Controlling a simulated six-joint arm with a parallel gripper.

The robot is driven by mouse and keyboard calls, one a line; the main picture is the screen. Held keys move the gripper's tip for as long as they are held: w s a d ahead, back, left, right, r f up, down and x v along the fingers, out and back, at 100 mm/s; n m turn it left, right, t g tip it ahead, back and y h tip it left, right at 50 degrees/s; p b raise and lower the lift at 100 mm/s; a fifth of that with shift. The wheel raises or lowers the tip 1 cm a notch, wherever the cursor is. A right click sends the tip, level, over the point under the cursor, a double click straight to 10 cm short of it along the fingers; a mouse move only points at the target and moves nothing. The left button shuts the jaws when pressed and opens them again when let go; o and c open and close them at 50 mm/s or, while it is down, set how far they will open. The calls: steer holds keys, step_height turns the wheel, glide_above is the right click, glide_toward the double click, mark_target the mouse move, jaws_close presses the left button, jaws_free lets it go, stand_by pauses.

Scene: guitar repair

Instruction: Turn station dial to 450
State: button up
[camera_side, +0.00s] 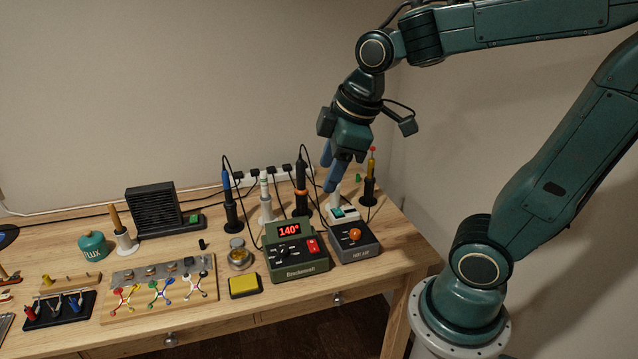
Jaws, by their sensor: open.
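The green soldering station (297,262) stands near the front right of the bench. Its lit red display reads 140°. Its dark dial (282,252) sits on the front panel below the display, beside a red switch (313,245). My gripper (331,178) is open and empty, pointing down above the back right of the bench. It is up and to the right of the station, apart from the dial. The dial's pointer is too small to read.
A grey hot-air unit (353,246) with an orange knob stands right beside the station. Upright irons in stands (230,207) line the back with cables. A yellow sponge (244,284) lies left of the station. A wooden board (160,288) holds coloured clips.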

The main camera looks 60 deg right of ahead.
steer(key=w+d+f+n+g, duration=0.2)
steer(key=w+d+f+n, duration=0.1)
steer(key=w+f+n, duration=0.5)
steer(key=n+g, duration=0.1)
steer(key=n, duration=0.5)
glide_above(284, 249)
step_height(284, 249, down, 7)
steer(key=shift+s+d+r, duration=0.1)
steer(key=shift+s, duration=0.3)
steer(key=shift+w+f, duration=0.2)
steer(key=shift+f, duration=3.25)
steer(key=shift+w+f, duration=0.2)
steer(key=shift+f, duration=3.2)
steer(key=c, duration=1)
